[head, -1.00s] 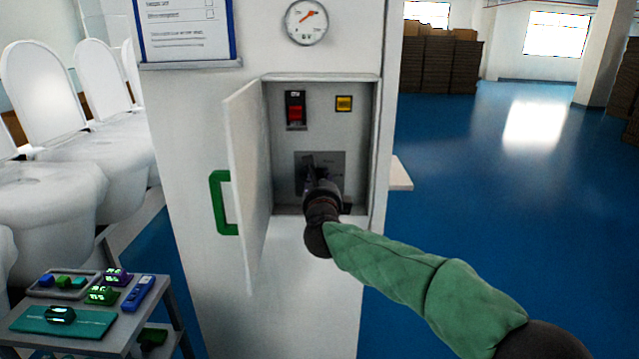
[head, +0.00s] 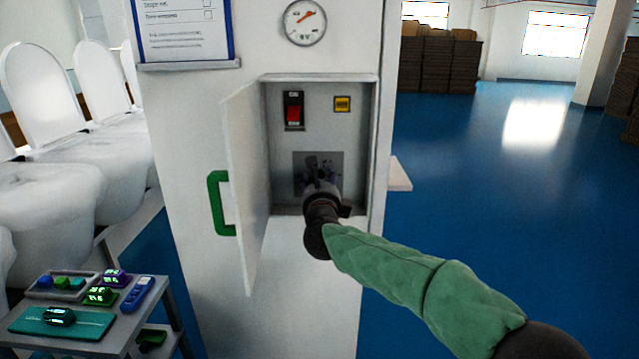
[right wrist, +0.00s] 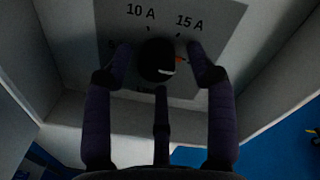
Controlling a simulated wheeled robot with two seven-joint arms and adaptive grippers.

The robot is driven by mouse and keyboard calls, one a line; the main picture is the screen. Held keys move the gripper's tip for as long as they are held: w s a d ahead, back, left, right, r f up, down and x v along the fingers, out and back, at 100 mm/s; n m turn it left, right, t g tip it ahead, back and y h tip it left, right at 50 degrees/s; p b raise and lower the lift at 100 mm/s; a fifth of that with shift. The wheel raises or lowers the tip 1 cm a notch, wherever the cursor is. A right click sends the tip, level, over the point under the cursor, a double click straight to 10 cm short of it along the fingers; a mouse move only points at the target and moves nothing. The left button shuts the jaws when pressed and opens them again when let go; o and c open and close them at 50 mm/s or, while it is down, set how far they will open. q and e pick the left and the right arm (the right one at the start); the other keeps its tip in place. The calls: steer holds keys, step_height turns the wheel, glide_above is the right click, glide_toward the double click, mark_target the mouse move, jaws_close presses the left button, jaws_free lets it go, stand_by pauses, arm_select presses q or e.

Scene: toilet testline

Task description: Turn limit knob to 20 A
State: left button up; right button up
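The limit knob (right wrist: 156,60) is a round black knob with a whitish mark near its lower right edge. It sits on a grey dial plate (right wrist: 215,22), which the head view also shows inside the open cabinet (head: 358,150). Labels 10 A and 15 A are readable above the knob; a short red mark lies right of it. Other labels are hidden or too dark. My left gripper is out of view.
A red switch (head: 294,112) and a yellow button (head: 342,104) sit above the dial. A round gauge (head: 304,22) is higher up. A cart (head: 125,335) with small devices stands lower left.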

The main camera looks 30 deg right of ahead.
steer(key=v, duration=1.2)
stand_by(0.5)
